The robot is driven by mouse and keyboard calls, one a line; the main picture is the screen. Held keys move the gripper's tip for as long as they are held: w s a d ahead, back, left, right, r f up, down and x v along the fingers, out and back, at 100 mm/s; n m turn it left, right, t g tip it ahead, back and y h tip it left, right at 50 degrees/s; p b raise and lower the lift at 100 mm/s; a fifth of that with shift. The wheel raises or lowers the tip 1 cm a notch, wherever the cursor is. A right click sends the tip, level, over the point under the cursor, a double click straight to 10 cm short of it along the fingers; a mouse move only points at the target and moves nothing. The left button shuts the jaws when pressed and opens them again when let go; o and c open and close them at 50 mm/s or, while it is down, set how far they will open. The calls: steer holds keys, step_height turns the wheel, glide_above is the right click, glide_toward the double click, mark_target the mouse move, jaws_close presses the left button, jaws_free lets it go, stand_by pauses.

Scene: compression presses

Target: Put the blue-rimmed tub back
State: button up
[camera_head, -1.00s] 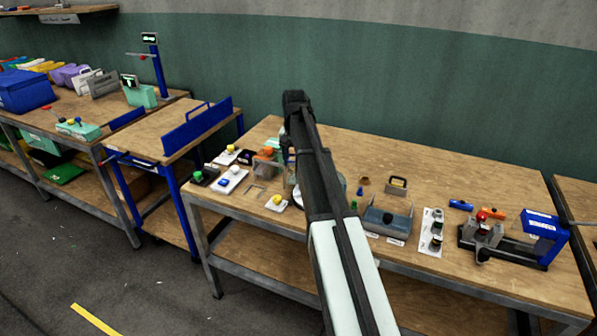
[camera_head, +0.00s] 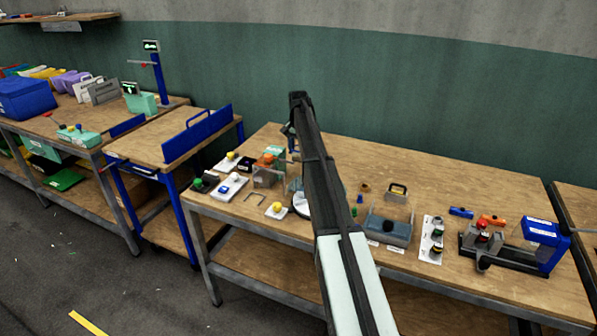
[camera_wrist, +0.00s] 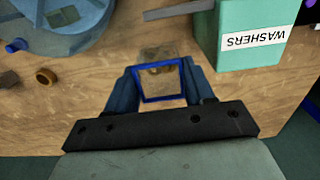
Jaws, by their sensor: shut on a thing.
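The blue-rimmed tub (camera_wrist: 143,84) is a small square container, seen from above in the wrist view, with its rim outlined in blue. My gripper (camera_wrist: 160,84) has a blue-grey finger on either side of the tub and is shut on it. Wooden bench top shows around it. Whether the tub touches the bench or hangs above it, I cannot tell. In the head view my arm hides the tub and most of the gripper, near the back left of the middle bench (camera_head: 440,195).
A teal box (camera_wrist: 250,45) labelled WASHERS stands close right of the tub in the wrist view. A round grey-blue device (camera_wrist: 70,25) is at upper left, with a small brown ring (camera_wrist: 46,76) below it. A blue-ended press (camera_head: 540,245) stands at the bench's right.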

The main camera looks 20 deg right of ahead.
step_height(320, 180, down, 8)
steer(key=shift+f, duration=0.15)
stand_by(0.3)
steer(key=shift+f, duration=0.1)
steer(key=o, duration=1.1)
step_height(320, 180, up, 12)
steer(key=shift+r, duration=0.15)
stand_by(0.4)
